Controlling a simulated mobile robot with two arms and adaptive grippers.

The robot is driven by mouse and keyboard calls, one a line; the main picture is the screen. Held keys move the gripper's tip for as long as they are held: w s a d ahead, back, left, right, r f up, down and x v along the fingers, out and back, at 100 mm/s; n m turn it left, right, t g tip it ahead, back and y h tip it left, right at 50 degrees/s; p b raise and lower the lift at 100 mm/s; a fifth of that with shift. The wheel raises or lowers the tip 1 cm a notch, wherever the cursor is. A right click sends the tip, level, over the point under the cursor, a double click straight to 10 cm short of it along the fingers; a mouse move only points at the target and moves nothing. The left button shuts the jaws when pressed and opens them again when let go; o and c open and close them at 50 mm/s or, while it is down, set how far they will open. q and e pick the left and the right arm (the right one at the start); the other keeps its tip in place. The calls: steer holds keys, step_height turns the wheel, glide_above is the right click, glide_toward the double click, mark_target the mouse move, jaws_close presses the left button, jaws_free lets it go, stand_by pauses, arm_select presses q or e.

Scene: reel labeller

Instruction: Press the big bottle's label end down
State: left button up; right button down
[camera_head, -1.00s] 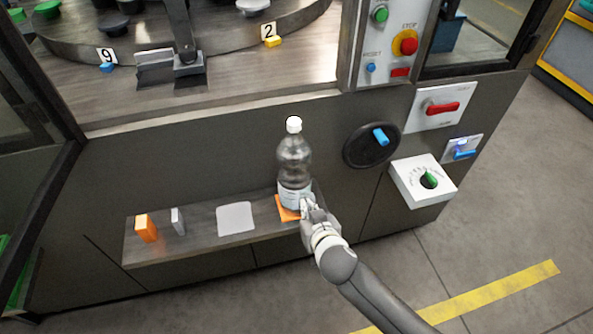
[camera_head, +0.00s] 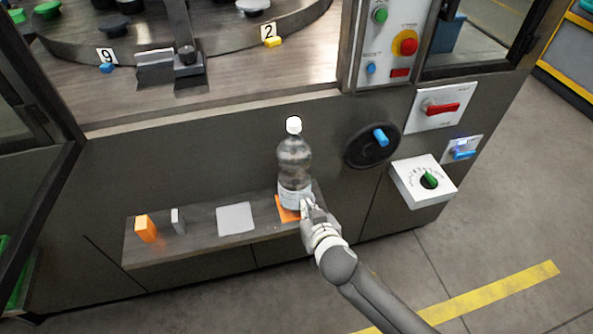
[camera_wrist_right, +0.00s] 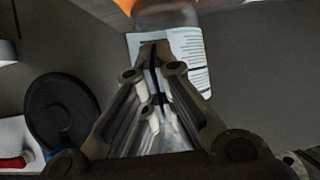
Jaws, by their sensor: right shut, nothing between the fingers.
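The big bottle (camera_head: 294,160) is clear with a white cap and stands upright on an orange square (camera_head: 287,213) at the right end of the shelf. Its white label (camera_head: 291,196) wraps the lower part. In the right wrist view the printed label (camera_wrist_right: 190,52) shows, with its right end reaching past the bottle's side. My right gripper (camera_head: 306,204) is shut and empty, its tips at the label on the bottle's lower right side. In the wrist view the fingertips (camera_wrist_right: 155,48) overlap the label; whether they touch it I cannot tell. My left gripper is not in view.
The shelf (camera_head: 190,243) also holds a light grey square (camera_head: 235,218), an orange block (camera_head: 146,228) and a small grey block (camera_head: 178,220). A black handwheel (camera_head: 371,146) and a white dial box (camera_head: 423,181) stick out of the panel to the right.

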steer(key=shift+w+a, duration=0.15)
steer(key=shift+w, duration=0.35)
stand_by(0.9)
stand_by(1.8)
steer(key=shift+w+d+p, duration=0.25)
steer(key=shift+d+p, duration=0.1)
steer(key=shift+d, duration=0.25)
stand_by(0.4)
steer(key=shift+s, duration=0.1)
steer(key=s, duration=0.2)
steer(key=s+d+p, duration=0.1)
steer(key=s, duration=0.2)
steer(key=shift+s+d+p, duration=0.25)
steer(key=shift+s+p, duration=0.05)
steer(key=shift+p, duration=0.1)
stand_by(0.5)
stand_by(0.3)
